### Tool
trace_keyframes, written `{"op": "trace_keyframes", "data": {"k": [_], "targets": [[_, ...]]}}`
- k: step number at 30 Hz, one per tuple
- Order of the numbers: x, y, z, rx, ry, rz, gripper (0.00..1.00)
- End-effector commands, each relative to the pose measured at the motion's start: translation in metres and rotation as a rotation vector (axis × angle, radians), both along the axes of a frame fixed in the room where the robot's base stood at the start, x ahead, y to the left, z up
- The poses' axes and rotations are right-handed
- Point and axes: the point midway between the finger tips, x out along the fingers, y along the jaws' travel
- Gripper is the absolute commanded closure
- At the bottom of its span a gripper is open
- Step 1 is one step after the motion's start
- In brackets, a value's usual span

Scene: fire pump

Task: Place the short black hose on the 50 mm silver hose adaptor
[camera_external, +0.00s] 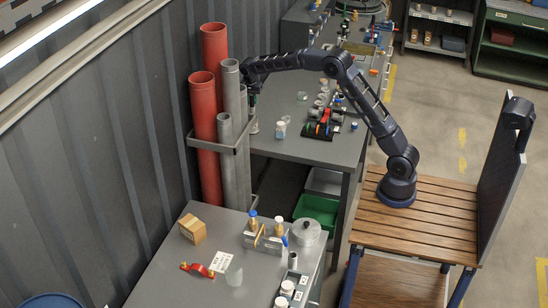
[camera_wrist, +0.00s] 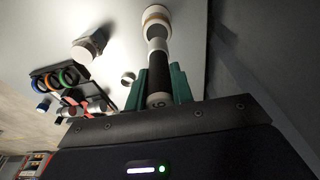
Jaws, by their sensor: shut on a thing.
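My gripper (camera_wrist: 161,86) has green fingers shut on the short black hose (camera_wrist: 158,70), one finger on each side. A grey end piece of the hose shows close to the palm. Beyond its far end is a pale silver fitting (camera_wrist: 157,31) with a wider, tan-rimmed end, in line with the hose; it may be the 50 mm silver adaptor. I cannot tell if the hose is seated on it or only in front of it. In the external view my gripper (camera_external: 253,92) points down over the back table's left edge, partly hidden by the pipes.
Tall red pipes (camera_external: 206,125) and grey pipes (camera_external: 229,110) stand in a rack close left of my gripper. The grey table (camera_external: 300,150) holds a rack with coloured rings (camera_external: 319,130) and a white jar (camera_external: 281,130). A corrugated wall is behind the pipes.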

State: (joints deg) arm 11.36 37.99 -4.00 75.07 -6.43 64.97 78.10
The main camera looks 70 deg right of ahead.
Motion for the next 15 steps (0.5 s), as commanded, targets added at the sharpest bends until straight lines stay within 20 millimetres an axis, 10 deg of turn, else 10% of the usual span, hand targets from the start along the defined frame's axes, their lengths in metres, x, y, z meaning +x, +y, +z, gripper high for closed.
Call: {"op": "trace_keyframes", "data": {"k": [15], "targets": [[0.0,0.0,-0.041,-0.001,-0.001,0.0,1.0]]}}
